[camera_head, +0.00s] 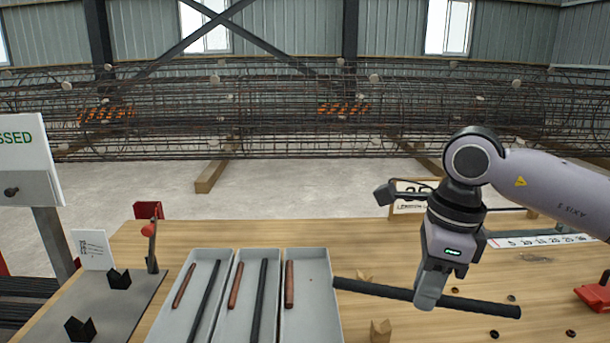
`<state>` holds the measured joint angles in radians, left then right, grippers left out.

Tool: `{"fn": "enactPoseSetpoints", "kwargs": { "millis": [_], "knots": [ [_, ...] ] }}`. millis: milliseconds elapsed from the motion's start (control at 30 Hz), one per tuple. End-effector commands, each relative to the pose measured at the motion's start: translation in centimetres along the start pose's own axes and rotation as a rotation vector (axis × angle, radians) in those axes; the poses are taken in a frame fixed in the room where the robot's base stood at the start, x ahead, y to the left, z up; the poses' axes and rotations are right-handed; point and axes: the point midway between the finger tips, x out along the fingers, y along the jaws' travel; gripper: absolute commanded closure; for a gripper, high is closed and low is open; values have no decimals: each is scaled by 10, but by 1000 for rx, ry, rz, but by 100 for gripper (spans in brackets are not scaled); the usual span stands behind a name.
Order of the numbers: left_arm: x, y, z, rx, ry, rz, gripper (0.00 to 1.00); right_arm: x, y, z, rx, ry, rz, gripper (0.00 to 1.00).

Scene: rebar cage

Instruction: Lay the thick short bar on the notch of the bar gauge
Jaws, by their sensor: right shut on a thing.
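A short, thick red-brown bar (289,285) lies in the right-hand grey tray (325,328). My right gripper (428,297) points down and is shut on a long dark bar (375,288), near its middle. The bar hangs over the table, nearly level, its right end slightly lower in the picture. Two small wooden blocks (380,331) stand near it; I cannot tell whether the bar touches the farther one. A white strip with numbers (540,240) lies at the right; I cannot tell which item is the bar gauge. My left gripper is not in view.
Two more grey trays (231,325) each hold a brown bar and a dark bar. Black V-shaped blocks (80,329) stand on a grey plate (128,300) at left. A red item (594,296) is at the right edge. A rebar cage (270,115) lies behind the table.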

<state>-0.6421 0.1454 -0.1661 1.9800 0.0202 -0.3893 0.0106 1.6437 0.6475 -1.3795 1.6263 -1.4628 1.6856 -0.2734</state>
Motion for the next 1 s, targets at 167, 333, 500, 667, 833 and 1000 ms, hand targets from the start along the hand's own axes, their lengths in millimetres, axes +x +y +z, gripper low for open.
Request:
{"fn": "enactPoseSetpoints", "kwargs": {
  "millis": [167, 333, 500, 667, 833, 1000],
  "knots": [
    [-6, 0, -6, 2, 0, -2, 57, 8, 2, -9, -250, -1, 30, 100],
    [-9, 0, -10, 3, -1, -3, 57, 19, 4, -17, -495, -1, 60, 100],
    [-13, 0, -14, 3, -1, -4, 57, 29, 8, -26, -744, -1, 90, 100],
    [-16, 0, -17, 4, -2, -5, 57, 39, 13, -34, -983, 0, 119, 100],
    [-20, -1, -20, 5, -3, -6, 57, 49, 18, -44, -1241, 1, 151, 100],
    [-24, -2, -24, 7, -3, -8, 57, 58, 25, -53, -1498, 1, 182, 100]
  ]
}}
